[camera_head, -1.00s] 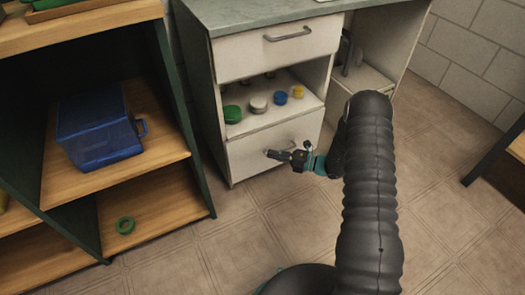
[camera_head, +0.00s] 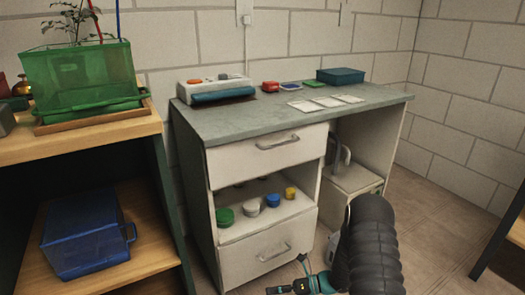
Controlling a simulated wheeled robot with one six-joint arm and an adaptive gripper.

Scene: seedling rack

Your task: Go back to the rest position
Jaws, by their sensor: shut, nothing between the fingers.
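My gripper (camera_head: 279,290) shows at the bottom edge of the head view, in front of the white cabinet (camera_head: 233,248). Its fingers are shut with nothing between them. It is low, just below the handle of the lower drawer (camera_head: 270,252), and looks apart from it. My black ribbed arm rises to the right of it. Part of the gripper lies close to the picture's lower edge.
The open cabinet shelf holds a green lid (camera_head: 225,217), white pots, a blue one (camera_head: 273,200) and a yellow one (camera_head: 290,193). The grey worktop (camera_head: 240,122) bears several small items. A wooden rack at left holds a blue bin (camera_head: 88,240) and green planter (camera_head: 78,78).

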